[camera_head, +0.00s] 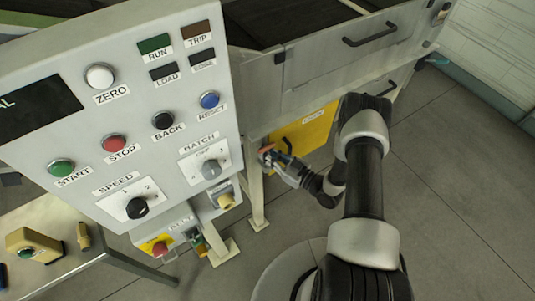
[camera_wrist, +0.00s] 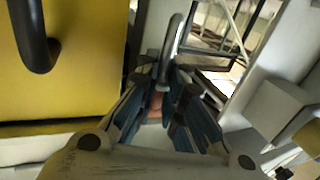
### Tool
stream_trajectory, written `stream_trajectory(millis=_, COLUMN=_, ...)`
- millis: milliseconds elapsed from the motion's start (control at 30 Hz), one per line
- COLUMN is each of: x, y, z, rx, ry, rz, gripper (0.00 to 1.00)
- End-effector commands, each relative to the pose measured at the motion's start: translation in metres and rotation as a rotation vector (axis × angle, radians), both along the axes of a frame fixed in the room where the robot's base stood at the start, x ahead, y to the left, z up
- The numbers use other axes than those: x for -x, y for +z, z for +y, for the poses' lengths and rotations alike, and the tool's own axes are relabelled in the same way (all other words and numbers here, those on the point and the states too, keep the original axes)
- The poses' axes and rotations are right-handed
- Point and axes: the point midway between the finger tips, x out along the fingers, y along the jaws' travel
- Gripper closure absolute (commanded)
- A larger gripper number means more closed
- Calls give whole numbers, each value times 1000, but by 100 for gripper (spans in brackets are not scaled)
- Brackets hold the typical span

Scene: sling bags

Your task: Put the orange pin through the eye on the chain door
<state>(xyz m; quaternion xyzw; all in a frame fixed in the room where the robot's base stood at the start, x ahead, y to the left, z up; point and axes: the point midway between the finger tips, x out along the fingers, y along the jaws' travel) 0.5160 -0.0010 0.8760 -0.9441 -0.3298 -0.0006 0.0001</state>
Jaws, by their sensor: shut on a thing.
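The chain door (camera_head: 312,130) is a yellow panel low on the machine, with a black handle; it fills the left of the wrist view (camera_wrist: 85,85). My gripper (camera_head: 272,158) is at the door's left edge. In the wrist view its blue-grey fingers (camera_wrist: 163,85) are shut on the orange pin (camera_wrist: 154,102), which shows only as a small orange patch between them. Orange also shows at the fingertips in the head view. A grey metal loop (camera_wrist: 172,35), apparently the eye, stands just ahead of the fingertips. I cannot tell whether the pin is inside it.
A grey control panel (camera_head: 130,120) with buttons and knobs stands left of my arm. A machine leg (camera_head: 255,198) is close to the gripper. A pale frame post and box (camera_wrist: 272,108) are at the right in the wrist view. Floor at the right (camera_head: 450,190) is clear.

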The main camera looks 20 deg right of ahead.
Motion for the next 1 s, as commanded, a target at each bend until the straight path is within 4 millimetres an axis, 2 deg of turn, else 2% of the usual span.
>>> stream_trajectory(millis=433, x=0, y=-1, z=0, rx=0, ry=3, rz=0, gripper=100)
stream_trajectory(millis=1000, x=0, y=-15, z=0, rx=0, ry=3, rz=0, gripper=100)
